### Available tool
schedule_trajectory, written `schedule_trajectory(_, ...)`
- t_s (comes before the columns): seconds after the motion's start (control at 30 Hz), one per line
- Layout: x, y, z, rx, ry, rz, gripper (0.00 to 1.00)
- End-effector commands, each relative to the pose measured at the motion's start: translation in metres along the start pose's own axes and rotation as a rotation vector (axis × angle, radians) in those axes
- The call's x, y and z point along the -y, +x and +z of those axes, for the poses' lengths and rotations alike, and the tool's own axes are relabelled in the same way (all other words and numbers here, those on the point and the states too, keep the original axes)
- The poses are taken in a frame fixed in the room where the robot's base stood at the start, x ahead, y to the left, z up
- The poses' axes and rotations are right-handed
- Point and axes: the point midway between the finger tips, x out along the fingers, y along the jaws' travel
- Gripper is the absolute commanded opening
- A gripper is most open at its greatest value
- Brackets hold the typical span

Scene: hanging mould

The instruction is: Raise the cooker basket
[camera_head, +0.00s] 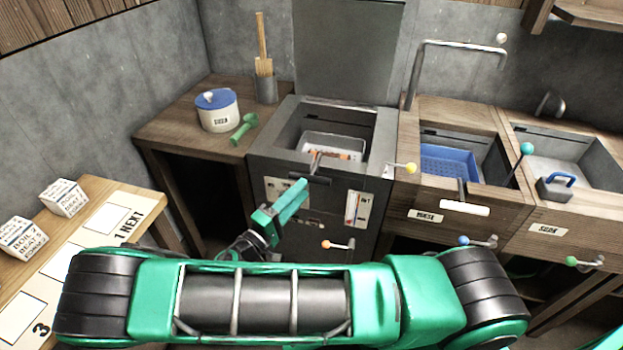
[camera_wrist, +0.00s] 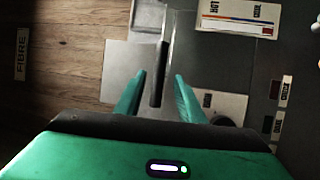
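The cooker (camera_head: 270,152) is a dark grey box with its lid (camera_head: 345,50) standing upright behind it. The metal basket (camera_head: 364,146) sits low in its well, with reddish-brown contents. A short basket handle (camera_head: 316,161) juts over the cooker's front edge. My gripper (camera_head: 301,186) is in front of the cooker, just below that handle. In the wrist view my gripper (camera_wrist: 158,84) is open, its two green fingers apart. A dark bar (camera_wrist: 157,72), apparently the handle, lies between the fingertips with gaps on both sides.
A yellow-knobbed lever (camera_head: 410,168) and an orange-knobbed lever (camera_head: 327,244) stick out near the cooker's right and front. A HOT/COOL gauge (camera_wrist: 238,18) is on the front panel.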

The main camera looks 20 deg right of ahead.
Motion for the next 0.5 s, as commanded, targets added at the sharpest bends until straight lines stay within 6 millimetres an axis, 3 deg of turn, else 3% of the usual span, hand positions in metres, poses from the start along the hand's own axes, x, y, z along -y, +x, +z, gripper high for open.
schedule_trajectory(0.2,0.0,0.038,0.001,0.002,0.0,0.0,0.36)
schedule_trajectory(0.5,0.0,0.062,0.0,0.0,-0.001,-0.001,0.36)
